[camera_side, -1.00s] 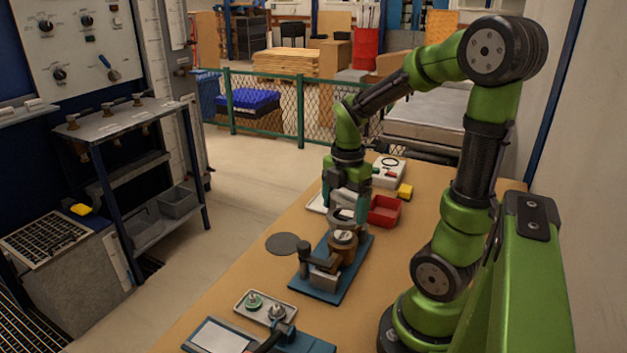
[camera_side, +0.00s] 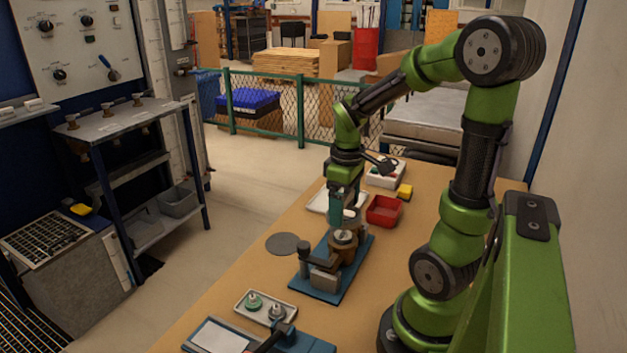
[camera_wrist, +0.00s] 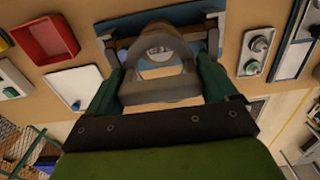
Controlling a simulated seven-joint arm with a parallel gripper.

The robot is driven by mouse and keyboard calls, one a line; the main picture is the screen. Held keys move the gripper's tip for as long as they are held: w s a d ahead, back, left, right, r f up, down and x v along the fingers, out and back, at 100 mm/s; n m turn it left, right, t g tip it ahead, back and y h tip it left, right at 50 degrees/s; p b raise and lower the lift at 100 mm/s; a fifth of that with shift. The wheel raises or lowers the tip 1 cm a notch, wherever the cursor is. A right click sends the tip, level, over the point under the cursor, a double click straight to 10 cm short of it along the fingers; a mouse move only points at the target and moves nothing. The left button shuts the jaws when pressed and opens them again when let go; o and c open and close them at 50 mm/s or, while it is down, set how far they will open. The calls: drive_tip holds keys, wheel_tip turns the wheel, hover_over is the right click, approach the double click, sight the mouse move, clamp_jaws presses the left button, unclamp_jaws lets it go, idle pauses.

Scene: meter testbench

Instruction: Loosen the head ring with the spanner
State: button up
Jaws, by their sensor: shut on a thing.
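My gripper (camera_side: 340,217) points down over the meter in the side view. It is shut on the grey spanner (camera_wrist: 162,88), whose thick bar lies between the two green fingers in the wrist view. The spanner's curved jaw reaches around the top of the meter (camera_wrist: 160,47); I cannot tell whether it touches the head ring. The brown meter body (camera_side: 346,252) stands clamped on a blue fixture plate (camera_side: 335,287). The fingers hide most of the spanner in the side view, and the head ring is not clearly distinguishable.
A red bin (camera_side: 384,210), a yellow block (camera_side: 405,191) and a white tray (camera_side: 318,203) lie beyond the fixture. A dark disc (camera_side: 282,243) lies left of it. A small tray (camera_side: 240,305) with fittings is in front. The bench at left front is partly clear.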

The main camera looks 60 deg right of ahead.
sight(343, 234)
drive_tip(key=m, duration=0.5)
drive_tip(key=shift+f+m, duration=0.1)
drive_tip(key=shift+m, duration=0.5)
drive_tip(key=shift+f, duration=1.65)
drive_tip(key=shift+f, duration=1.45)
idle(0.8)
